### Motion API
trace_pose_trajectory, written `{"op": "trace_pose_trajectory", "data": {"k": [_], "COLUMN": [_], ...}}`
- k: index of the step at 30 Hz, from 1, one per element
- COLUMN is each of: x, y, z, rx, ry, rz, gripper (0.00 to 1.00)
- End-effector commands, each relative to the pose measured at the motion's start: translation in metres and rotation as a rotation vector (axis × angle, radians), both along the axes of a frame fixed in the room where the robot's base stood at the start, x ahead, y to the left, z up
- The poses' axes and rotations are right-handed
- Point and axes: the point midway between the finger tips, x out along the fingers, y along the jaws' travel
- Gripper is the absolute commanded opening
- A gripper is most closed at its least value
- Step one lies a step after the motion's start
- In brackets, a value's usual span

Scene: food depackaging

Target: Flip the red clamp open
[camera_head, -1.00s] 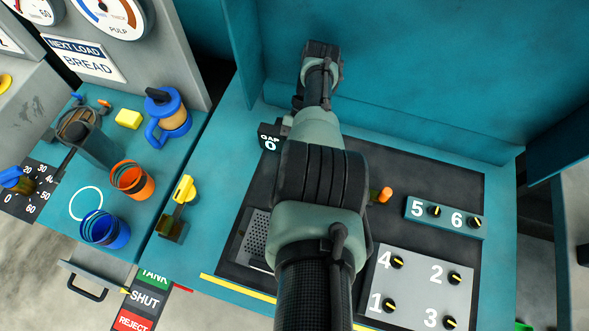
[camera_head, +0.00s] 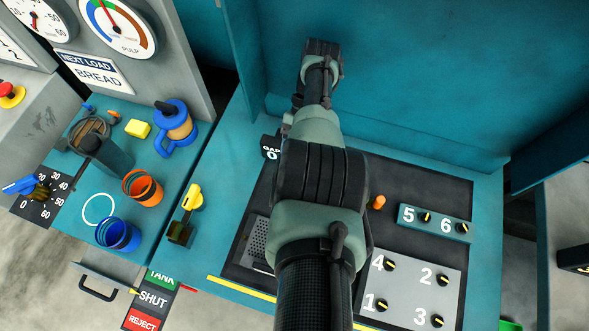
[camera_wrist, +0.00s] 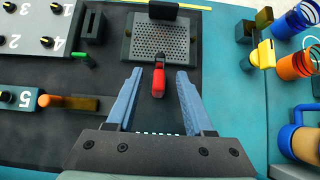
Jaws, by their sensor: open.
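The red clamp (camera_wrist: 158,80) shows in the wrist view as a short red lever with a dark end, at the near edge of a perforated metal plate (camera_wrist: 160,42). My gripper (camera_wrist: 158,78) is open, with its two blue-grey fingers on either side of the red clamp and a gap on each side. I cannot tell the height between the fingers and the clamp. In the head view my arm hides the clamp and the gripper; only the left part of the perforated plate (camera_head: 256,246) shows there.
A yellow-handled lever (camera_head: 188,208) stands left of the plate. A small orange-tipped lever (camera_head: 378,202) and a panel with knobs 5 and 6 (camera_head: 434,222) lie to the right.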

Motion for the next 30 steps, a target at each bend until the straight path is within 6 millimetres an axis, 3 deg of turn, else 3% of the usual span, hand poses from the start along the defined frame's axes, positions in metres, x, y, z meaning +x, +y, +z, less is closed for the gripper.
{"op": "trace_pose_trajectory", "data": {"k": [1,9,20,21,26,30], "x": [0.000,-0.001,-0.001,-0.001,0.006,0.029], "y": [0.000,0.000,0.000,0.000,-0.002,-0.009], "z": [0.016,0.046,0.048,0.048,0.045,0.033], "rx": [0.000,-0.001,0.000,0.000,-0.007,-0.037], "ry": [0.000,0.001,0.001,0.001,-0.034,-0.170], "rz": [0.000,0.000,0.000,0.000,0.005,0.023], "gripper": [0.53,0.53,0.53,0.51,0.22,0.00]}}
